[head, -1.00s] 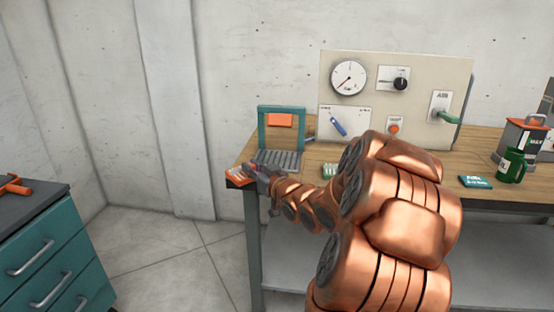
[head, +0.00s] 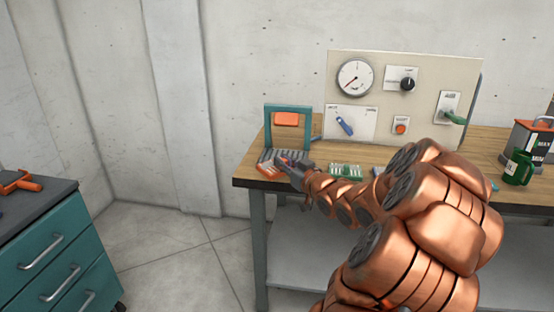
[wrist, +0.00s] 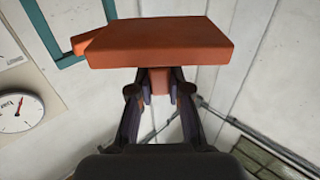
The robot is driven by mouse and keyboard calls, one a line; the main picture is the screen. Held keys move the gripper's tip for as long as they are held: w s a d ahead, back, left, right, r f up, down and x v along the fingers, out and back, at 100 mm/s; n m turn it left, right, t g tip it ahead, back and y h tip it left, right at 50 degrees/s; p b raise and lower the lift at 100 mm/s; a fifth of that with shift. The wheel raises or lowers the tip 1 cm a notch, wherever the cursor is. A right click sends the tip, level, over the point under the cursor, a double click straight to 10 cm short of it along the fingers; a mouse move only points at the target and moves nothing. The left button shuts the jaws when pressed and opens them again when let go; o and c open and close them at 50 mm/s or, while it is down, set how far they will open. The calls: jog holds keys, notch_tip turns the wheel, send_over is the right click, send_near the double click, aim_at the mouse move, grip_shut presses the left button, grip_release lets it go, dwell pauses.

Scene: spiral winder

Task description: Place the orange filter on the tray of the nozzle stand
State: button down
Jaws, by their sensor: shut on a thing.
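The orange filter (head: 267,171) is a flat block at the table's left front corner. It also fills the top of the wrist view (wrist: 165,42), with a narrower tab under its middle. My gripper (wrist: 160,85) is shut on that tab. In the head view my gripper (head: 284,161) is just right of the filter, partly hidden by my wrist. The nozzle stand (head: 268,127) is a teal upright frame with an orange plate. Its grey ribbed tray (head: 267,154) is at its foot, just behind and partly hidden by the filter. I cannot tell whether they touch.
A green piece (head: 345,170) lies right of my gripper. A green mug (head: 518,169) stands far right. A teal drawer cabinet (head: 50,250) is at left.

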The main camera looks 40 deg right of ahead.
jog(key=w+d, duration=0.1)
jog(key=w, duration=0.2)
jog(key=w+d, duration=0.4)
jog(key=w, duration=0.1)
jog(key=shift+w+d+f+p, duration=0.1)
jog(key=shift+w+f+p, duration=0.25)
jog(key=shift+f+p, duration=0.05)
jog(key=shift+f, duration=1.75)
jog(key=shift+f, duration=0.25)
jog(key=c, duration=1.1)
grip_release()
jog(key=shift+s+d+r, duration=0.1)
jog(key=shift+r, duration=0.15)
jog(key=shift+s+a+b, duration=0.1)
jog(key=shift+s+a, duration=0.3)
jog(key=shift+s, duration=1.55)
jog(key=shift+s+a+b, duration=0.15)
jog(key=shift+s+a, duration=0.2)
jog(key=shift+s, duration=1.55)
jog(key=shift+s+a+b, duration=0.1)
jog(key=shift+s+a, duration=0.3)
jog(key=shift+s, duration=1.55)
